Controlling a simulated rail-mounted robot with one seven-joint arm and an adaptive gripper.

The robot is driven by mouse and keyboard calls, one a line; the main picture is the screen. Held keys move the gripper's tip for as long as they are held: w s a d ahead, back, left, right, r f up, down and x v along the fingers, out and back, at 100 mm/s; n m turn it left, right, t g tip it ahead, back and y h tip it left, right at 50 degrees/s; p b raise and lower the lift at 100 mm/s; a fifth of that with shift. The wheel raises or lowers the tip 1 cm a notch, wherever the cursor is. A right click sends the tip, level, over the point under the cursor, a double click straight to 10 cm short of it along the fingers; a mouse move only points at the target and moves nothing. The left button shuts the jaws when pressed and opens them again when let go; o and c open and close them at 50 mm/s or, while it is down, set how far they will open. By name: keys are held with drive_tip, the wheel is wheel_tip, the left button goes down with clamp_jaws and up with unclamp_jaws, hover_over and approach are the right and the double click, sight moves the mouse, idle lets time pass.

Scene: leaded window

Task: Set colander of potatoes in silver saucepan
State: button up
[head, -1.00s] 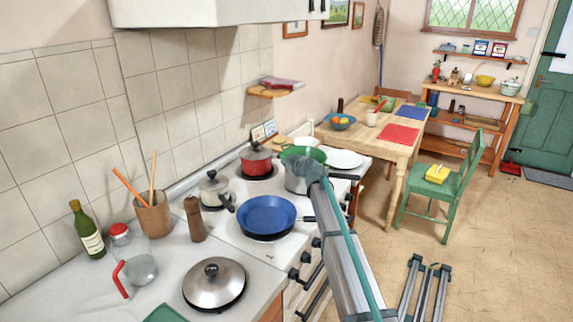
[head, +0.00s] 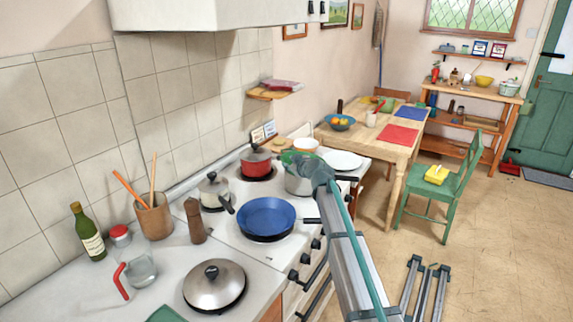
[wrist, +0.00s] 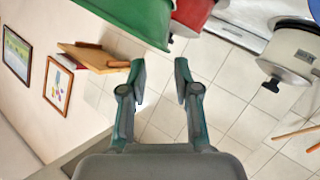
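The green colander (head: 289,157) shows at the silver saucepan's mouth in the head view, partly hidden by my gripper (head: 312,168). Whether it sits fully inside the pan cannot be told. The silver saucepan (head: 296,184) stands at the back right of the stove, its right side behind my arm. No potatoes can be made out. In the wrist view my gripper (wrist: 160,72) has its fingertips apart with only tiles visible between them. The colander's green wall (wrist: 128,18) lies just beyond the fingertips, at the top edge.
A red pot (head: 256,162) is left of the saucepan. A blue frying pan (head: 266,217) and a cream pot (head: 213,190) are nearer on the stove. A small shelf (head: 268,94) juts from the wall.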

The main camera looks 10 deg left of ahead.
drive_tip(key=b+v, duration=0.1)
drive_tip(key=v, duration=0.7)
drive_tip(key=shift+b, duration=0.4)
drive_tip(key=shift+a, duration=0.1)
